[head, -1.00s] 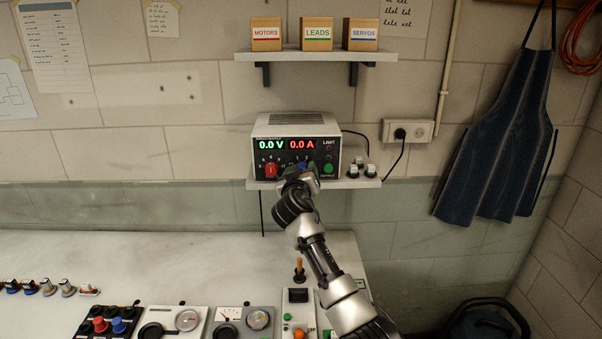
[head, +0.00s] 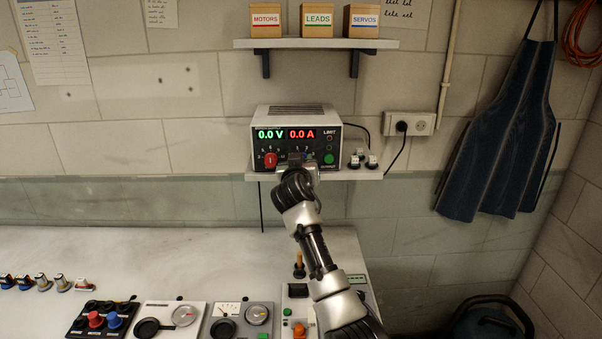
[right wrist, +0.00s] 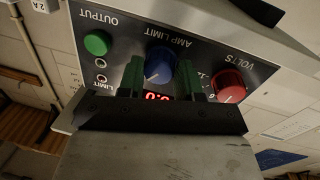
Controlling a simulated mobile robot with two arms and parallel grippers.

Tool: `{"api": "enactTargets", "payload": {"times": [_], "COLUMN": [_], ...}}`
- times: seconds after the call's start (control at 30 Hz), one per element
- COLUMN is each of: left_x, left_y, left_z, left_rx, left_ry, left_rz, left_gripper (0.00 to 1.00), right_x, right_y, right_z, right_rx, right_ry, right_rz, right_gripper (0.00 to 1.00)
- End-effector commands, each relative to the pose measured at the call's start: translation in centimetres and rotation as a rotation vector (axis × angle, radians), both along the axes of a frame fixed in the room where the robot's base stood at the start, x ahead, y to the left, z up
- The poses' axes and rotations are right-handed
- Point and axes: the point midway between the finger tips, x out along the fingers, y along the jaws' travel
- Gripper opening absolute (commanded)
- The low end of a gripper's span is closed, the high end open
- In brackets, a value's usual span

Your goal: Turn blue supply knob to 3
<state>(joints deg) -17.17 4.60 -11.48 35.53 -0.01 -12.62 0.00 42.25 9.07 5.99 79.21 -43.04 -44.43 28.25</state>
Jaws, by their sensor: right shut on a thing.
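The power supply (head: 262,112) stands on a small wall shelf, its displays reading 0.0 V and 0.0 A. Its blue knob (right wrist: 160,62), under the words AMP LIMIT, shows upside down in the right wrist view. A pale mark shows at the knob's lower left in that view; most of its scale is hidden. My right gripper (head: 302,164) is at the supply's front and covers much of the knob in the head view. In the right wrist view its green fingers (right wrist: 159,67) are on either side of the blue knob, shut on it. My left gripper is not in view.
The red VOLTS knob (right wrist: 229,87) and green OUTPUT button (right wrist: 97,43) flank the blue knob closely. Small white-topped parts (head: 363,160) stand on the shelf's right end.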

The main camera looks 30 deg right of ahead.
Motion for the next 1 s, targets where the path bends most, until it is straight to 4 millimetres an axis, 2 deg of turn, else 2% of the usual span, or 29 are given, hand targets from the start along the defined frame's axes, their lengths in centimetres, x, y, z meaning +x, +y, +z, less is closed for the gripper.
{"api": "enactTargets", "payload": {"times": [0.03,0.1,0.4,0.7,1.0], "left_x": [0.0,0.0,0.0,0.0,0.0], "left_y": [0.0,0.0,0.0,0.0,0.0], "left_z": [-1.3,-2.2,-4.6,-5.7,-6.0], "left_rx": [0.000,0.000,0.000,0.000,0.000], "left_ry": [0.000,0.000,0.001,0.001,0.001], "left_rz": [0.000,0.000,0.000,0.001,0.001], "left_gripper": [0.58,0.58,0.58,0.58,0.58], "right_x": [0.0,0.0,0.0,-0.1,-0.1], "right_y": [0.1,0.0,0.0,-0.1,-0.1], "right_z": [-0.6,-0.5,-0.3,0.0,0.1], "right_rx": [0.038,0.091,0.301,0.438,0.489], "right_ry": [-0.024,-0.058,-0.183,-0.267,-0.297], "right_rz": [0.001,0.001,0.001,0.000,0.000], "right_gripper": [0.11,0.11,0.11,0.11,0.11]}}
